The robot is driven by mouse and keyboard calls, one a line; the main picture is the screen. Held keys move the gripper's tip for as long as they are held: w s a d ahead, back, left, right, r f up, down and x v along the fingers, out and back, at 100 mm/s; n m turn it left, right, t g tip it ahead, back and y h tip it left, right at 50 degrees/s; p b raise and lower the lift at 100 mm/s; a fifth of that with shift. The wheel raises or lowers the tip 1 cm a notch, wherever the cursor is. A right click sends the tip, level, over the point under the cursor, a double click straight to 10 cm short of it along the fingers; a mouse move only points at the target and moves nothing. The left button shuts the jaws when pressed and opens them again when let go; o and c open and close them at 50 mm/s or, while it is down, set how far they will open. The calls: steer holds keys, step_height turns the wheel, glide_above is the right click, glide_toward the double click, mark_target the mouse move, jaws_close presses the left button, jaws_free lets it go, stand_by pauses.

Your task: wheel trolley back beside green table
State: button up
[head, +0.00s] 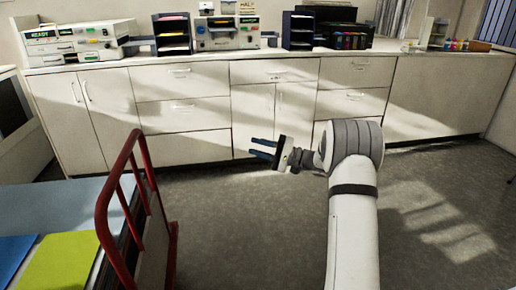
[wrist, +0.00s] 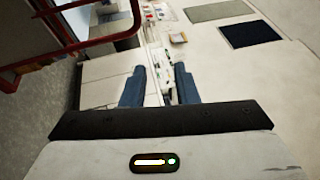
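A red tubular rail (head: 103,205), which looks like the trolley's handle, stands upright at the lower left of the head view. Beside it is a flat light-blue surface (head: 60,203) with a yellow-green panel (head: 62,262) and a darker blue panel (head: 12,256). I cannot tell whether these belong to the trolley or to a table; no clearly green table shows. The red rail also shows at the upper left of the wrist view (wrist: 105,40). My gripper (head: 262,149) is open and empty, held out to the right of the rail, apart from it. Its fingers (wrist: 160,88) are spread.
A long white cabinet counter (head: 200,105) spans the back, with machines (head: 226,30) and a printer (head: 340,30) on top. Grey floor (head: 240,230) is clear between the rail and my arm, and on the right. A dark-framed unit (head: 12,115) stands at the left edge.

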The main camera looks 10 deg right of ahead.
jaws_close()
stand_by(0.9)
steer(key=o, duration=0.5)
jaws_free()
steer(key=v, duration=0.7)
steer(key=shift+s+d, duration=0.15)
steer(key=shift+d, duration=0.2)
steer(key=shift+f, duration=0.15)
steer(key=shift+c, duration=0.3)
